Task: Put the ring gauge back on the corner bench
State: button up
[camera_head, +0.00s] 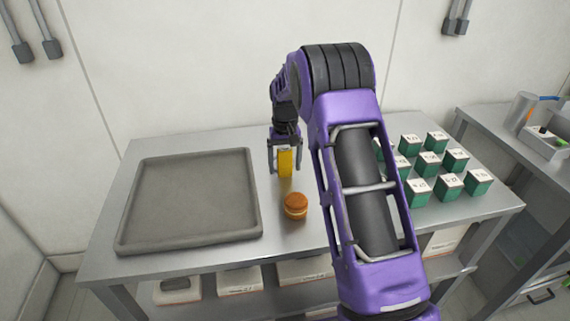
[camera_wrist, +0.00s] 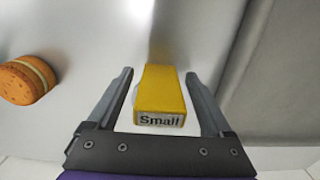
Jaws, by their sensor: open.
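A yellow block (camera_head: 285,163) labelled "Small" stands on the steel bench (camera_head: 275,223) and shows large in the wrist view (camera_wrist: 161,92). My gripper (camera_head: 285,172) is open around it; in the wrist view its two fingers (camera_wrist: 160,74) lie on either side of the block, with a gap on each side. A round orange-brown item (camera_head: 295,205) with a pale band sits on the bench in front of the block, and in the wrist view (camera_wrist: 27,80) it is at the left. I cannot tell which item is the ring gauge.
A grey tray (camera_head: 129,224), looking empty, takes up the bench's left side. Several green boxes with white tops (camera_head: 449,185) stand on the right, partly hidden by my arm. A second bench (camera_head: 490,120) is at the far right. Boxes (camera_head: 240,281) lie on the shelf below.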

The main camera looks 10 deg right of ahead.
notch_tip(320, 180, up, 12)
jog(key=shift+r+p, duration=0.2)
jog(key=shift+p, duration=0.2)
